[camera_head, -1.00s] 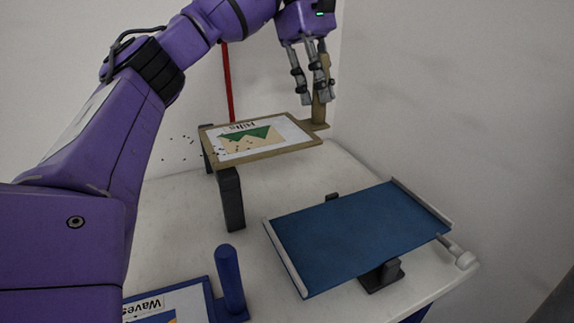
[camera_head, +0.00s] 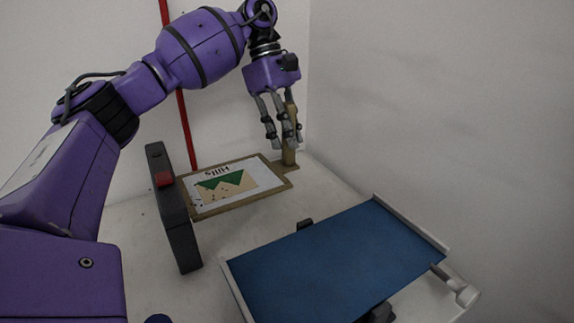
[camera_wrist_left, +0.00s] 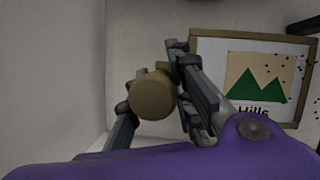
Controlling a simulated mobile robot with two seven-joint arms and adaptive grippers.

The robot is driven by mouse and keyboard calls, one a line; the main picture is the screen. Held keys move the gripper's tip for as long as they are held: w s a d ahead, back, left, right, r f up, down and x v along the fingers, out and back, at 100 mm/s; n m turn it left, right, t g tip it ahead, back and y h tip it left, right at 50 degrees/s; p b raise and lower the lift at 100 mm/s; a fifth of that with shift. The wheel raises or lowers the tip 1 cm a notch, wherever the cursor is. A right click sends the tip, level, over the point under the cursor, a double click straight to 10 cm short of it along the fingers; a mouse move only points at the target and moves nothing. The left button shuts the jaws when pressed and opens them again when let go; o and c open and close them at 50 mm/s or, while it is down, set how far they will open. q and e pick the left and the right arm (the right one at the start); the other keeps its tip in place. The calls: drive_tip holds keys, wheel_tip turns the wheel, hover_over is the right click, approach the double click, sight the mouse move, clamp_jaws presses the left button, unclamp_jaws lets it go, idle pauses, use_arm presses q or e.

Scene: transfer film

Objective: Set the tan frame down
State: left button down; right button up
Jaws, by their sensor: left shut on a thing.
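The tan frame (camera_head: 283,178) holds a white "Hills" sheet with a green hill picture and scattered dark specks. Its upright tan handle (camera_head: 289,155) stands at its far right corner. My left gripper (camera_head: 284,140) is shut on this handle. In the left wrist view the round handle end (camera_wrist_left: 153,94) sits between the fingers, with the tan frame (camera_wrist_left: 194,72) to the right. The frame looks about level and low over the white table; I cannot tell whether it touches. Its left edge is close to a dark grey upright (camera_head: 178,225). My right gripper is not in view.
A red block (camera_head: 163,179) is on the grey upright. A blue panel (camera_head: 335,262) with pale side rails and a pale knob (camera_head: 465,294) stands in front, to the right. White table (camera_head: 130,235) shows at the left. Walls close off the back and right.

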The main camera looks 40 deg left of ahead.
sight(289, 160)
use_arm(q)
drive_tip(key=shift+f, duration=3.4)
drive_tip(key=c, duration=1.5)
unclamp_jaws()
drive_tip(key=shift+c, duration=0.2)
drive_tip(key=v, duration=0.7)
drive_tip(key=shift+r, duration=0.35)
